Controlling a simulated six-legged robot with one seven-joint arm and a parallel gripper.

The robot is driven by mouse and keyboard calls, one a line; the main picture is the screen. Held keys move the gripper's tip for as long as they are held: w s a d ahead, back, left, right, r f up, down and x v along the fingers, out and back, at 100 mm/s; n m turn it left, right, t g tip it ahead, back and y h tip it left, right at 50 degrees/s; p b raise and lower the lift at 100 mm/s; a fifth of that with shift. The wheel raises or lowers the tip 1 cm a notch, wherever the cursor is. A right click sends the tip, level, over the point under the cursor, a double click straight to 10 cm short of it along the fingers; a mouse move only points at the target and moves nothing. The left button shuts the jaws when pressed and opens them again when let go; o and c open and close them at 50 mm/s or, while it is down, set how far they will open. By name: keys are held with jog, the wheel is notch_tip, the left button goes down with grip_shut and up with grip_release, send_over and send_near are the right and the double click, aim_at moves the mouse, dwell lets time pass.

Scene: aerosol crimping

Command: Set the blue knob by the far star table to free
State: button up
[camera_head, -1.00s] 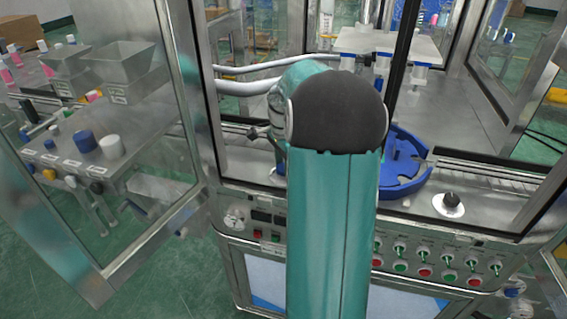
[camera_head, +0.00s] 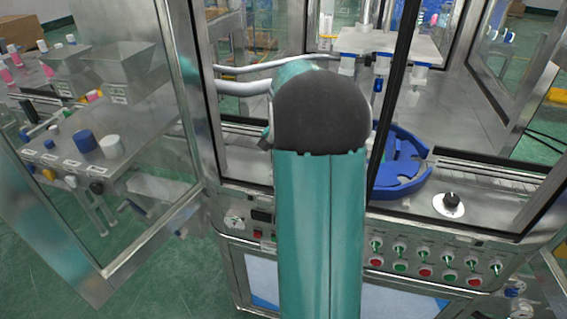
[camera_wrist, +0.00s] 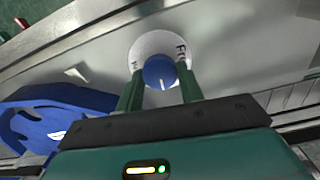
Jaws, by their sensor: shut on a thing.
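In the wrist view the blue knob (camera_wrist: 156,68) sits on a round white dial plate (camera_wrist: 146,44) on the grey machine deck. A white mark on the knob faces down the picture. Lettering beginning "Fr" is on the plate's right side, and a partly hidden letter is on its left. My gripper (camera_wrist: 159,75) has one green finger on each side of the knob and is shut on it. The blue star table (camera_head: 412,178) shows right of my arm in the head view and also at left in the wrist view (camera_wrist: 72,94). My arm hides the blue knob in the head view.
A black knob (camera_head: 451,199) on a white plate sits right of the star table. Front-panel buttons and switches (camera_head: 425,272) are below. A dark door post (camera_head: 390,120) stands close right of my arm. An open glass door (camera_head: 150,190) is at left.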

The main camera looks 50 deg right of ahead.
jog(key=n, duration=0.5)
jog(key=shift+n, duration=2.5)
jog(key=o, duration=1)
notch_tip(320, 180, up, 14)
jog(key=shift+f, duration=0.1)
